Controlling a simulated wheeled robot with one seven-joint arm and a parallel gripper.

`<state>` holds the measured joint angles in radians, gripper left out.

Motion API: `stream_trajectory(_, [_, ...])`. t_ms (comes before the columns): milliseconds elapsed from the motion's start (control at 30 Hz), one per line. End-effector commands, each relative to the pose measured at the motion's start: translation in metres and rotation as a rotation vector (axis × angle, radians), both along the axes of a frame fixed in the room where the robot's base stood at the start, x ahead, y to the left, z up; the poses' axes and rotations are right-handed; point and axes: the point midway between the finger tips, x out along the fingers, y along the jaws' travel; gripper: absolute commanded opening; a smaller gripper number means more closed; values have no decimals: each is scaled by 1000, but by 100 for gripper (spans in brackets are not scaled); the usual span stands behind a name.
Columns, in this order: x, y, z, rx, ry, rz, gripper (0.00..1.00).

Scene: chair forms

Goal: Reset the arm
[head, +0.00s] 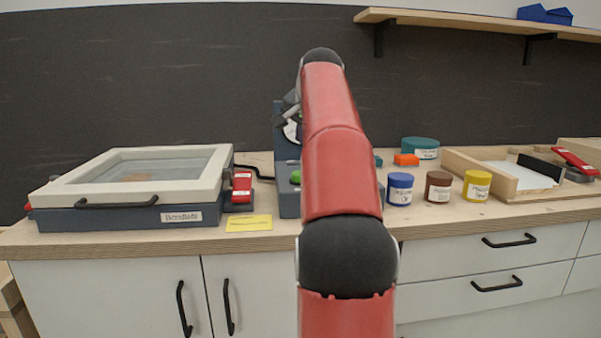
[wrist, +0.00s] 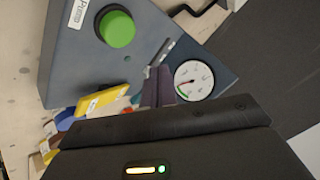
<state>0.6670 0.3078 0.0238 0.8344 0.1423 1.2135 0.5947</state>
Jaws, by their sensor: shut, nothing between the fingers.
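My red and black arm (head: 335,165) rises through the middle of the head view and bends away over the counter. My gripper (wrist: 157,86) is shut and empty in the wrist view, in front of the blue-grey pump housing (wrist: 75,60). The housing carries a green button (wrist: 117,28) and a round dial gauge (wrist: 193,80). In the head view the housing (head: 287,203) is largely hidden behind my arm. I cannot tell whether the fingers touch it.
A framed glass-lidded box (head: 140,175) stands on the counter (head: 150,240) at left, with a yellow card (head: 248,223) nearby. Blue (head: 400,188), brown (head: 438,186) and yellow (head: 476,185) jars stand right of my arm. A wooden tray (head: 500,175) lies further right. A shelf (head: 470,22) hangs above.

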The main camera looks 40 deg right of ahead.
Motion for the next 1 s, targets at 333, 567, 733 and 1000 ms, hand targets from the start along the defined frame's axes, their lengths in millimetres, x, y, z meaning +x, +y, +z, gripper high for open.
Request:
stream_trajectory(333, [0,0,0,-1,0,1,0])
stream_trajectory(567, [-8,54,-8,-34,49,105,0])
stream_trajectory(733, [-40,143,-38,-106,138,302,0])
stream_trajectory(1000, [-133,261,-128,-238,272,646,0])
